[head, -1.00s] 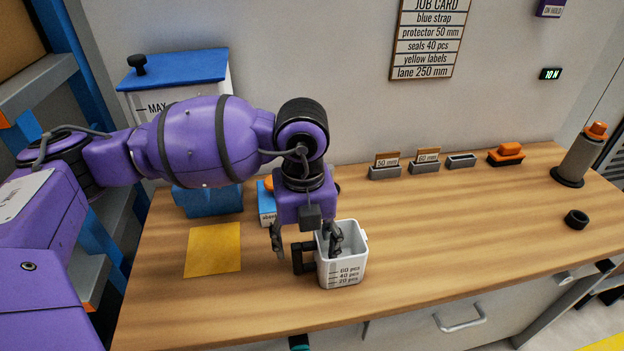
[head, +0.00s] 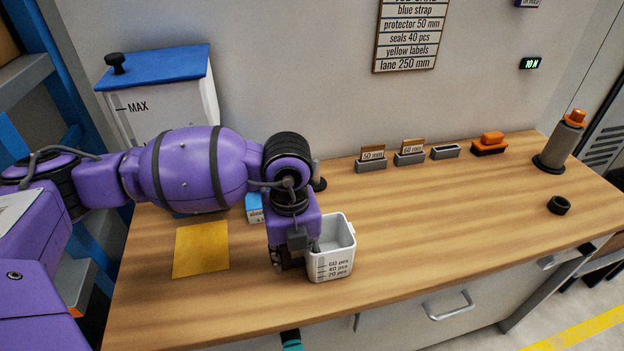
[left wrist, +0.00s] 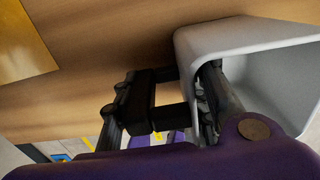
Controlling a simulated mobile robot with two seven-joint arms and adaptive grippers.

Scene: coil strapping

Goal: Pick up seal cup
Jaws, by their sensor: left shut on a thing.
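The seal cup (head: 333,264) is a light grey open cup with piece-count marks on its front. It stands upright on the wooden worktop. My right gripper is not in view.
A yellow sheet (head: 201,248) lies left of the cup. A bin with a blue lid (head: 155,66) stands behind my arm. Small grey label holders (head: 371,165), an orange-topped block (head: 489,144), a grey cylinder (head: 560,145) and a black ring (head: 559,205) are to the right. The worktop right of the cup is clear.

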